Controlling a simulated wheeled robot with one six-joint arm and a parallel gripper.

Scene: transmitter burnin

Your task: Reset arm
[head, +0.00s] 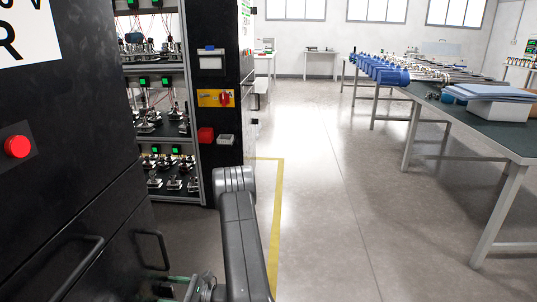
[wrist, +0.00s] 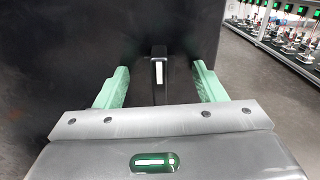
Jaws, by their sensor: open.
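My gripper (wrist: 159,88) is open in the wrist view. Its two green fingers stand apart, with nothing held between them. Beyond the fingers is a dark panel, and a black handle (wrist: 159,66) with a pale strip shows in the gap between them. I cannot tell whether the fingers touch it. In the head view my grey arm (head: 243,240) reaches down at the bottom middle, close to the black cabinet (head: 70,130) on the left. The gripper's fingers are not clearly seen there.
The black cabinet has a red button (head: 17,147) and a handle (head: 152,249). A rack (head: 193,110) with several shelves of devices stands behind it. A long table (head: 490,137) with blue parts runs along the right. The floor (head: 340,190) between is clear, with a yellow line (head: 277,220).

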